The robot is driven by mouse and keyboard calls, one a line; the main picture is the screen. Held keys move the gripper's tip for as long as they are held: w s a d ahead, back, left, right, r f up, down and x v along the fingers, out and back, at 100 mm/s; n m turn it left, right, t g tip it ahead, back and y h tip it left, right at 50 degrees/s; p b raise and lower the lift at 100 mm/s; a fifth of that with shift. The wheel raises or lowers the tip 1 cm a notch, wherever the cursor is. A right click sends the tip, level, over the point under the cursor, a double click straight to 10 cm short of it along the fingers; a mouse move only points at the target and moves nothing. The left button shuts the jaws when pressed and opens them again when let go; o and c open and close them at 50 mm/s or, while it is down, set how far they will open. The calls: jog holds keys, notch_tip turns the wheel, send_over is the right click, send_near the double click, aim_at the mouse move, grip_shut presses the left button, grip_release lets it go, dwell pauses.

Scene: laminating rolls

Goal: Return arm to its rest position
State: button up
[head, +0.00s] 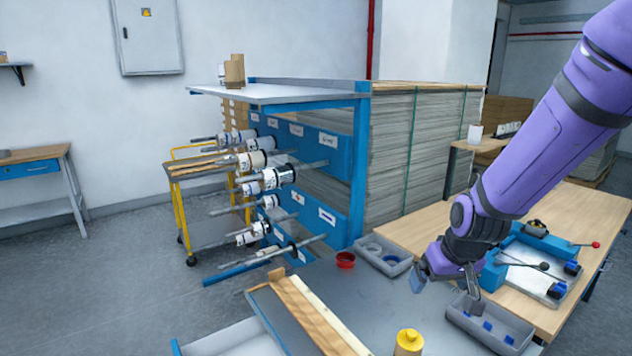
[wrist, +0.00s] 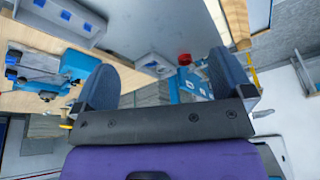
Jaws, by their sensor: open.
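My purple arm comes in from the upper right of the head view and bends down at its wrist over the grey tabletop. My gripper (head: 445,285) hangs above the tabletop, near a grey bin (head: 495,325) with blue pieces in it. In the wrist view the two blue-grey fingers of my gripper (wrist: 165,85) stand wide apart with nothing between them. The gripper is open and empty. It appears clear of the tabletop, though its exact height is hard to tell.
A red cup (head: 345,260) and a grey tray (head: 384,254) sit at the tabletop's far edge. A yellow-capped container (head: 408,342) stands at the front. A blue-framed device (head: 535,262) lies on the wooden table at right. Rolls on a blue rack (head: 358,170) stand behind.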

jog(key=s+d+r+t, duration=0.1)
jog(key=s+d+r, duration=0.1)
jog(key=s+r, duration=0.8)
jog(key=s+d+r+m+h, duration=0.1)
jog(key=s+d+r, duration=0.2)
jog(key=s+r, duration=0.7)
jog(key=shift+s+d+r+t, duration=0.25)
jog(key=shift+s+t, duration=0.15)
jog(key=shift+s, duration=0.1)
